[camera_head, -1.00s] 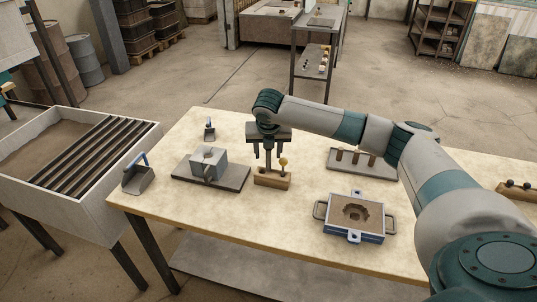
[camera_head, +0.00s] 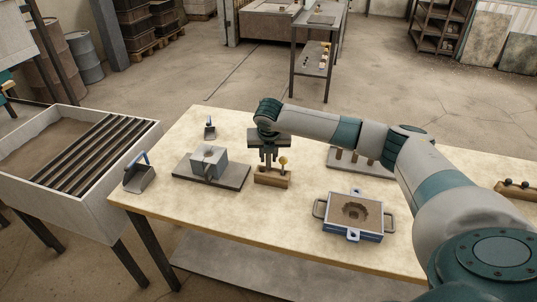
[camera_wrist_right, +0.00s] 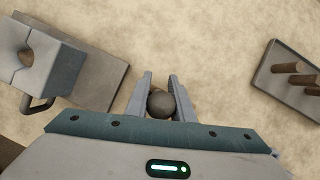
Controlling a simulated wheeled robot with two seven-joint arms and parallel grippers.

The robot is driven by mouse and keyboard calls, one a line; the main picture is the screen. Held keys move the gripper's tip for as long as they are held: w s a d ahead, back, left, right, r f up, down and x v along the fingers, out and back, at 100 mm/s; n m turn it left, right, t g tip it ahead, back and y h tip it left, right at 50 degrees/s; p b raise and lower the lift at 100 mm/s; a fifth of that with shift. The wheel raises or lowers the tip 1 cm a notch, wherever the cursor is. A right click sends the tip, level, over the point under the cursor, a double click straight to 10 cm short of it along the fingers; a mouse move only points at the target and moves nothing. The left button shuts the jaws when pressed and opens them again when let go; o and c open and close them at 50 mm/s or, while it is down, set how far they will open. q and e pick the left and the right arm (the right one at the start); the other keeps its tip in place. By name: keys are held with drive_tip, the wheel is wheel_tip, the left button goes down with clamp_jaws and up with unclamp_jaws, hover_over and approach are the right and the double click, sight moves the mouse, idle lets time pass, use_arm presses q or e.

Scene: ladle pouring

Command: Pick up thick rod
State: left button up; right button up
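A wooden block (camera_head: 272,181) stands on the table and holds upright rods. One rod has a yellow knob (camera_head: 283,161). My right gripper (camera_head: 268,159) is above the block's left part, pointing down, its fingers close together. In the right wrist view, a dark round knob (camera_wrist_right: 160,104) sits between the two fingers (camera_wrist_right: 160,92), which appear to touch it on both sides. I take it as the top of the thick rod; its lower part is hidden. My left gripper is not in view.
A grey block on a dark plate (camera_head: 236,183) stands left of the wooden block. A blue-framed mould (camera_head: 372,236) is at front right, and a tray with short pegs (camera_head: 333,164) is behind my right arm. Scoops (camera_head: 139,177) stand at the left.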

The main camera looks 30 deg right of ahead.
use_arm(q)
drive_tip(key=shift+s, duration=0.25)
use_arm(e)
drive_tip(key=shift+c, duration=0.3)
